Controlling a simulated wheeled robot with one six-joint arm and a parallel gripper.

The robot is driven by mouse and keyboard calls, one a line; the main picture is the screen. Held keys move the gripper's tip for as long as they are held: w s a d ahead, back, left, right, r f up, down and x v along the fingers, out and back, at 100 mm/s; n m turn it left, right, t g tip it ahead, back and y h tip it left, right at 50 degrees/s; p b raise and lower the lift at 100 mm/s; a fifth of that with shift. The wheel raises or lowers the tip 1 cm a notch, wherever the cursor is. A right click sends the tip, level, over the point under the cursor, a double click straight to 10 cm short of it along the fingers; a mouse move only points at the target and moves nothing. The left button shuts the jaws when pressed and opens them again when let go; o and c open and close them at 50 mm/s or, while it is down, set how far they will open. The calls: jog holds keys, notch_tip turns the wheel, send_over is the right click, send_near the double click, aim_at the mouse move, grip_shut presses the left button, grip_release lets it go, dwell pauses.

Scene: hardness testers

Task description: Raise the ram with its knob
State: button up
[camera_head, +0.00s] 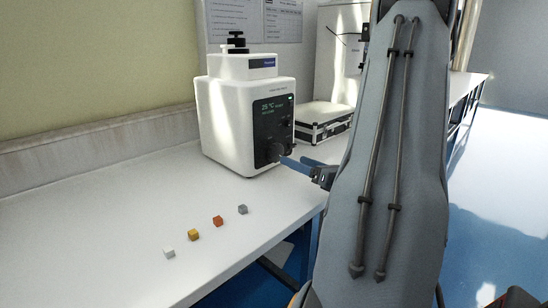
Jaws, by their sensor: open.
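A white tester (228,122) stands on the white bench. Its dark front panel (268,122) has a lit display reading about 25 °C. A dark round knob (272,151) sits low on the panel, partly hard to make out. Another black knob (236,40) sits on top of the housing. My gripper (296,162) has blue fingers and is open, its tips close in front of the lower right of the panel, near the lower knob. I cannot tell whether they touch it. No ram is clearly visible.
Several small cubes, white (169,253), yellow (193,235), orange (218,221) and grey (242,209), lie on the bench (110,220) in front of the tester. A black-and-white case (322,125) stands behind it on the right. The bench's left side is clear.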

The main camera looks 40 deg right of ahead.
aim_at(278, 154)
jog(key=w, duration=0.7)
jog(key=shift+w+a+p, duration=0.3)
jog(key=shift+p, duration=0.05)
jog(key=c, duration=1.1)
